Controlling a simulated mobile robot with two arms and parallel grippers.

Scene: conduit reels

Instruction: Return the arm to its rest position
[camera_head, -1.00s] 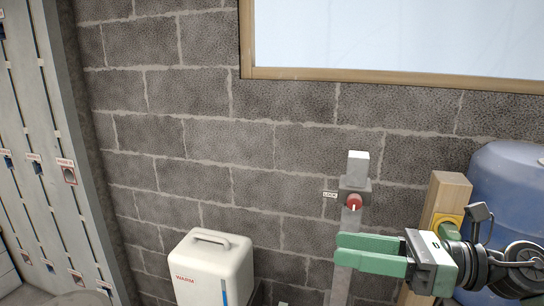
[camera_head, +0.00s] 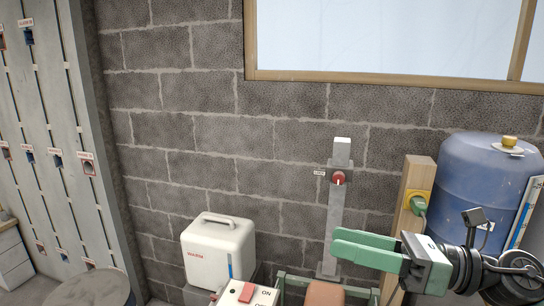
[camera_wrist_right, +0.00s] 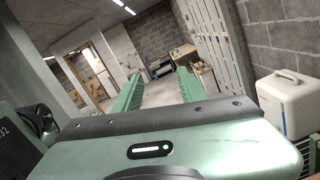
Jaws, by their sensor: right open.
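My right gripper (camera_head: 368,249) has green fingers and reaches in from the right in the head view. Its fingers are apart with nothing between them, in front of the lower part of a grey post. In the right wrist view, its two fingers (camera_wrist_right: 160,88) point out over open room, and the gap between them is empty. My left gripper is in neither view.
A grey post with a red knob (camera_head: 338,178) stands against the block wall. Beside it are a wooden post (camera_head: 411,185) and a blue tank (camera_head: 480,180). A white WARM box (camera_head: 217,250) and an ON-labelled switch box (camera_head: 245,295) stand lower left. Grey panels (camera_head: 60,130) line the left.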

